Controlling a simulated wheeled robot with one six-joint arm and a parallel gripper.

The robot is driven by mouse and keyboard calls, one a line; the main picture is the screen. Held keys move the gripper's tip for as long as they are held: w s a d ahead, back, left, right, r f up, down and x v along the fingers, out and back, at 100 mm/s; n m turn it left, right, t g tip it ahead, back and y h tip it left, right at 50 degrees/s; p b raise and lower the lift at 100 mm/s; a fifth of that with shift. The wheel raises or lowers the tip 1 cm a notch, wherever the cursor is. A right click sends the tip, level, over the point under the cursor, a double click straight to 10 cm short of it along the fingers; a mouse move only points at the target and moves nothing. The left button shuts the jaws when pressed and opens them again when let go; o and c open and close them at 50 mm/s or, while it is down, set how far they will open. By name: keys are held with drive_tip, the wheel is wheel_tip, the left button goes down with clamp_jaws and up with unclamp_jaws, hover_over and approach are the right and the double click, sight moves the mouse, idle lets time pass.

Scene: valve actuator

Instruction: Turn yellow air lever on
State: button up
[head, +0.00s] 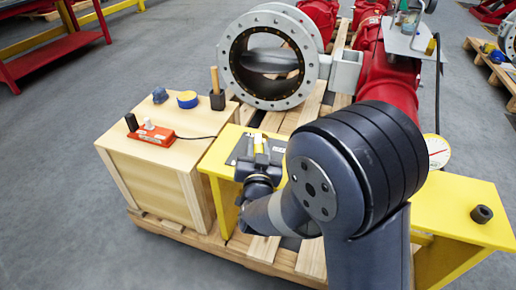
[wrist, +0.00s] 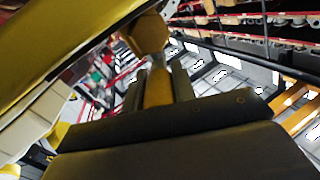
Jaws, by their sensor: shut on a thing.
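The yellow air lever (wrist: 157,90) shows in the wrist view between the two dark fingers of my gripper (wrist: 159,86). It joins a yellow rounded fitting (wrist: 147,35) just beyond the fingertips. My gripper is shut on the lever. In the head view my gripper (head: 259,160) is over the left yellow bench, with a small piece of yellow (head: 259,145) showing at its fingers. My wrist and arm hide most of the lever's surroundings there, so I cannot tell its exact angle.
A large flanged valve (head: 268,62) and red actuator (head: 388,75) stand behind. A yellow bench (head: 455,208) lies right of my arm.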

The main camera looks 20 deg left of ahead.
clamp_jaws()
drive_tip(key=shift+a+r+m+t+h, duration=0.15)
drive_tip(key=shift+a+m+h, duration=0.25)
drive_tip(key=shift+h, duration=0.3)
drive_tip(key=shift+a+f+m+t+h, duration=0.1)
drive_tip(key=shift+a+m+t+h, duration=0.05)
drive_tip(key=shift+m+h, duration=0.45)
drive_tip(key=shift+a+m+h+p, duration=0.15)
drive_tip(key=shift+m+h+p, duration=0.25)
drive_tip(key=shift+h, duration=0.35)
drive_tip(key=shift+a+m+h+p, duration=0.15)
drive_tip(key=shift+m+h+p, duration=0.2)
drive_tip(key=shift+h, duration=0.4)
drive_tip(key=o, duration=0.7)
unclamp_jaws()
